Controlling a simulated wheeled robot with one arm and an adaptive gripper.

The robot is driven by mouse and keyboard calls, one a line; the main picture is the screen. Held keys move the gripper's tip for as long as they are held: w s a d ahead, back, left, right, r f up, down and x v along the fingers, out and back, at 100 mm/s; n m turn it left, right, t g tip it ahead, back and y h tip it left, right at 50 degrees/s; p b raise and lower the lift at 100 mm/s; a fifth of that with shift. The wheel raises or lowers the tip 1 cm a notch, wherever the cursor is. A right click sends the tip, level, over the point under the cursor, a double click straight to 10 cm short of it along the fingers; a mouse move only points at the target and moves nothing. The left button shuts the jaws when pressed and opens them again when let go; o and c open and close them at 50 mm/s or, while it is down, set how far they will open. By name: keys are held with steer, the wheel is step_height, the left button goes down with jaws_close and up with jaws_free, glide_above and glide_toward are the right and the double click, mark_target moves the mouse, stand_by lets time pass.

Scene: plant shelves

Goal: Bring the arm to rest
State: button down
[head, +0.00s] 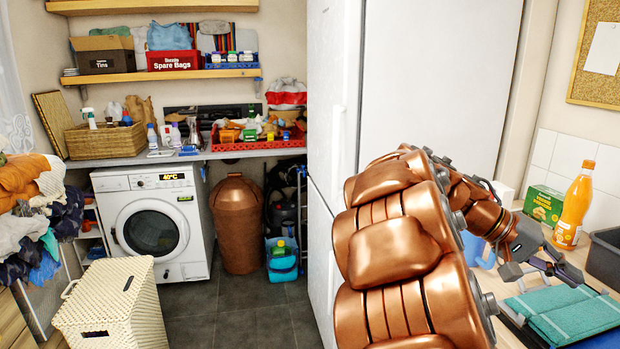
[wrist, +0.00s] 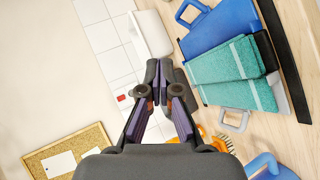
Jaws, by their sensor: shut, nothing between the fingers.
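My copper-coloured arm reaches across the right half of the head view, in front of the white fridge. My gripper (head: 548,268) is at its far end, above the wooden counter (head: 512,291) at the right. In the wrist view my gripper (wrist: 159,72) has its dark fingers together, with nothing between them. A folded teal cloth (head: 568,312) lies near the gripper; it also shows in the wrist view (wrist: 228,66), to the right of the fingers. Whether the gripper touches anything on the counter is not clear.
An orange bottle (head: 574,205), a green box (head: 543,204) and a dark bin (head: 606,256) stand close to my gripper. The tall white fridge (head: 428,82) is beside my arm. A wicker hamper (head: 112,308) stands at the left; the grey floor (head: 240,325) between is clear.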

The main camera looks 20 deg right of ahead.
steer(key=a+f+n+t+y+p, duration=0.2)
steer(key=a+f+n, duration=0.1)
steer(key=a, duration=1)
steer(key=s+a+f+n+t+y+p, duration=0.1)
steer(key=a+f+n+t+y+p, duration=0.1)
steer(key=a, duration=1.1)
steer(key=s+a+f+n+t+y+p, duration=0.1)
steer(key=a+f+n+t+y, duration=0.3)
steer(key=a, duration=0.9)
step_height(320, 180, down, 2)
steer(key=n+p, duration=0.1)
steer(key=n, duration=0.1)
steer(key=shift+s+a+f+n+p, duration=0.15)
steer(key=shift+a+n+p, duration=0.15)
steer(key=shift+p, duration=0.1)
steer(key=shift+d, duration=0.15)
